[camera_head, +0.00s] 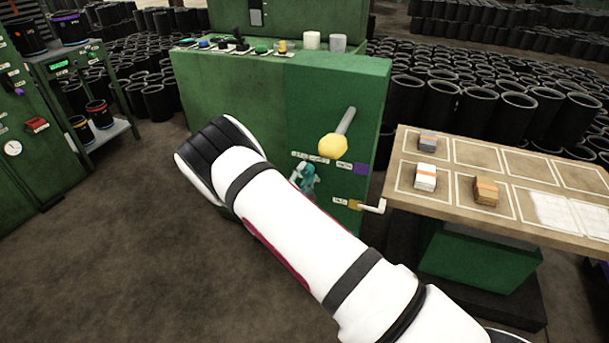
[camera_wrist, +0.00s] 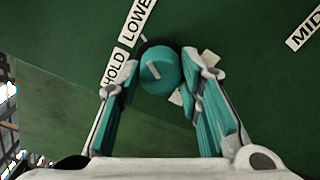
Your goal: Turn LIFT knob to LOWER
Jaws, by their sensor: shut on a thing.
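The round teal knob (camera_wrist: 161,77) is on the green panel in the wrist view, with a short white line on its face that leans toward the upper left. White labels reading LOWER (camera_wrist: 136,22) and HOLD (camera_wrist: 116,66) sit at its upper left. Another label to its right is mostly hidden by a finger. My gripper (camera_wrist: 160,62) is shut on the knob, one teal-padded finger at each side. In the head view my gripper (camera_head: 304,177) is at the front of the green cabinet (camera_head: 335,85), and my white arm hides part of it.
A yellow-ended lever (camera_head: 333,146) sticks out just above my gripper. A white handle (camera_head: 374,207) juts out at lower right. A table (camera_head: 450,206) with several small blocks stands at the right. A label reading MID (camera_wrist: 304,30) is at the wrist view's right edge.

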